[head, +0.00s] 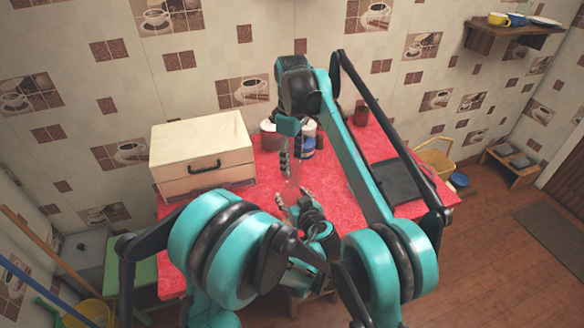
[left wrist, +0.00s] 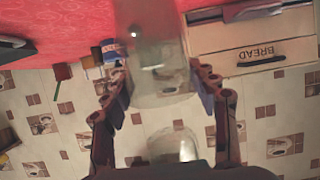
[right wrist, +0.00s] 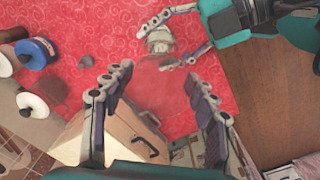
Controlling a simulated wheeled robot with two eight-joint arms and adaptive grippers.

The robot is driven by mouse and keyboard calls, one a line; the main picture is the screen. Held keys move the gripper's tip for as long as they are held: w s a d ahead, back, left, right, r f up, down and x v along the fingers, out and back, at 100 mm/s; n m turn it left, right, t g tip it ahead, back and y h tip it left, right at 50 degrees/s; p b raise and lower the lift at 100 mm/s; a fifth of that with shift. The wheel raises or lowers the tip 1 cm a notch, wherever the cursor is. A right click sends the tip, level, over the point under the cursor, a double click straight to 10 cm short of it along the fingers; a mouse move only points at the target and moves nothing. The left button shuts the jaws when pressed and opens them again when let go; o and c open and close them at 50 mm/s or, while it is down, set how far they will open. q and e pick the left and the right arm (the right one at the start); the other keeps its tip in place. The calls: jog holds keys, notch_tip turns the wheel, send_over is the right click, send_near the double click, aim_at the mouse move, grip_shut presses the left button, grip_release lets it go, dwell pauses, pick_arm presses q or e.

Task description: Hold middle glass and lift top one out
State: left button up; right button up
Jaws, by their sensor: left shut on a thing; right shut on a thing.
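My left gripper (head: 300,207) is low over the counter. In the left wrist view its fingers (left wrist: 163,95) are shut around a clear glass (left wrist: 155,65). That glass also shows between my left fingers in the right wrist view (right wrist: 159,42). My right gripper (head: 291,157) is above it, pointing down. In the right wrist view its fingers (right wrist: 158,105) are shut on a very faint clear glass (right wrist: 160,85). Another clear glass shape (left wrist: 175,145) shows low in the left wrist view. The glass edges are too faint to tell whether they are nested.
A cream bread box (head: 203,150) stands left on the red counter (head: 265,180). Blue and white jars (head: 308,142) stand behind the grippers. A dark flat slab (head: 388,180) lies at right. The red cloth between box and slab is mostly clear.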

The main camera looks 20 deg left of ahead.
pick_arm(q)
jog(key=o, duration=1.4)
jog(key=v, duration=1.2)
